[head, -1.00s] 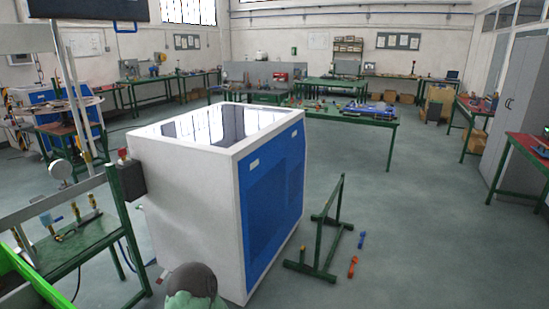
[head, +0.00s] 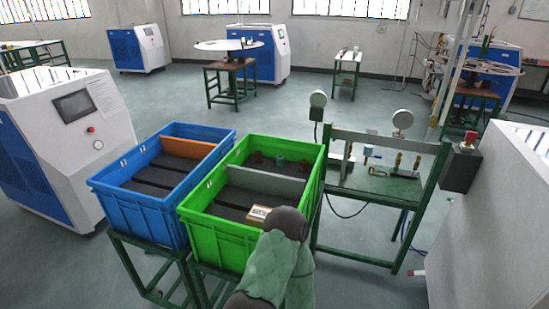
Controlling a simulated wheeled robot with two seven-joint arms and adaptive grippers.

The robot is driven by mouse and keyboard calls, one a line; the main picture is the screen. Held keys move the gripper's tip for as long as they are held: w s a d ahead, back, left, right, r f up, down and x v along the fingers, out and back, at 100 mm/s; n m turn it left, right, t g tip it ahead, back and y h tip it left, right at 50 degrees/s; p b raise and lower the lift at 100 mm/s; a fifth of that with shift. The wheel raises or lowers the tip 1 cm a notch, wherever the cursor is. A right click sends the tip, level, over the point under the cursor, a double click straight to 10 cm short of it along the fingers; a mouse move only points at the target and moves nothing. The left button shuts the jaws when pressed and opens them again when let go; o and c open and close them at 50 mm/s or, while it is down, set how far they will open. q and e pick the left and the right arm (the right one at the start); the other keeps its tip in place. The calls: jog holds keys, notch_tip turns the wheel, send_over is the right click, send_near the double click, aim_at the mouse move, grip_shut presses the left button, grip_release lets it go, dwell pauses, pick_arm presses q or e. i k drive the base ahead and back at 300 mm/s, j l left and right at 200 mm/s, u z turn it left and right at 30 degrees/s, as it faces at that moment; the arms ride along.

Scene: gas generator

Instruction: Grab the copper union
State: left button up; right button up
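Small copper-brown pieces lie in the far compartment of the green crate (head: 232,252), one at the left (head: 257,157) and one at the right (head: 303,166), with a teal piece (head: 280,159) between them. They are too small to tell which is a copper union. A grey divider (head: 266,181) separates them from the near compartment, where a small labelled brown and white item (head: 258,213) lies. A green-sleeved link of my own arm with a dark joint covers the crate's near right corner.
A blue crate (head: 150,217) with an orange divider stands left of the green one. To the right is a green bench (head: 375,187) with gauges, a blue-handled valve and brass fittings. A white machine (head: 490,225) stands at far right.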

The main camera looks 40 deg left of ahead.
aim_at(303, 162)
jog(key=i+l+u, duration=0.15)
jog(key=u, duration=0.3)
jog(key=i+l+u, duration=0.1)
jog(key=u, duration=0.35)
jog(key=i+l+u, duration=0.1)
jog(key=l+u, duration=0.2)
jog(key=u, duration=0.15)
jog(key=l+u, duration=0.25)
jog(key=u, duration=0.15)
jog(key=l+u, duration=0.25)
jog(key=u, duration=0.2)
jog(key=i, duration=0.05)
